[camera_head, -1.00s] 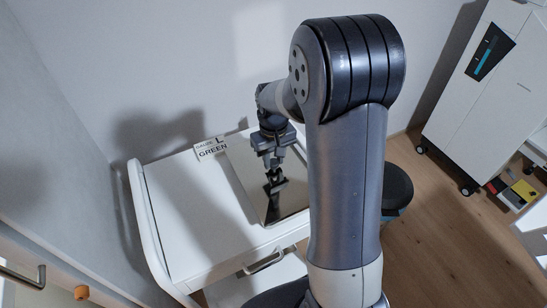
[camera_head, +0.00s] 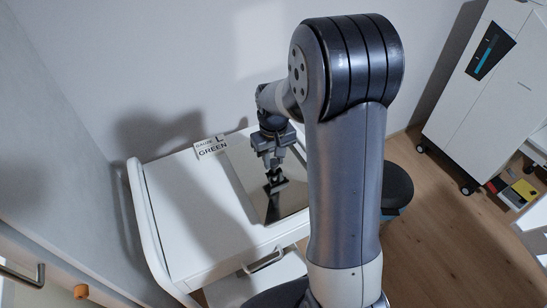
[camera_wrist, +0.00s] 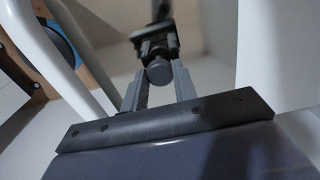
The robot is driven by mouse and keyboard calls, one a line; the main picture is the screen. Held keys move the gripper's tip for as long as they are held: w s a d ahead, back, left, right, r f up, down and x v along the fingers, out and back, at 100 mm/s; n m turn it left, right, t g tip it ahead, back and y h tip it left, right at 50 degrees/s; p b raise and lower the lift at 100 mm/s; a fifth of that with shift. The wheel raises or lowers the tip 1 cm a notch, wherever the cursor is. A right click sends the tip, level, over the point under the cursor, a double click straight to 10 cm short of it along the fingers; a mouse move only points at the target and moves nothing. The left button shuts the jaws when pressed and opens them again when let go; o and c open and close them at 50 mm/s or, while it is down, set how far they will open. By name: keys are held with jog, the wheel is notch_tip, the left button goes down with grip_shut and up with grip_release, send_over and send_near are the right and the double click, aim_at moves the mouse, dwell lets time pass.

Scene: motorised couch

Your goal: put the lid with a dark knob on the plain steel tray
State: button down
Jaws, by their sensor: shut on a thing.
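My gripper (camera_head: 275,180) points down over a shiny, mirror-like steel panel (camera_head: 243,170) on the white cart top. In the wrist view my gripper (camera_wrist: 158,72) has its fingers on either side of a round dark knob (camera_wrist: 157,73), shut on it. The panel looks like the lid that carries this knob, and it mirrors the gripper. A separate tray cannot be told apart beneath the panel, and I cannot tell whether the lid touches anything below. My arm hides the panel's right side in the head view.
A sign reading "GAUZE L GREEN" (camera_head: 211,147) stands at the panel's back left corner. The white cart top (camera_head: 185,215) is bare on the left, with a raised rail (camera_head: 143,215) along its left edge. A wall is behind. A white cabinet (camera_head: 497,95) stands at right.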

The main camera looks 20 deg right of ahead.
aim_at(273, 162)
jog(key=c, duration=1)
grip_release()
jog(key=shift+c, duration=0.2)
notch_tip(273, 162, up, 11)
jog(key=shift+f, duration=0.1)
notch_tip(273, 162, down, 11)
jog(key=shift+r, duration=0.4)
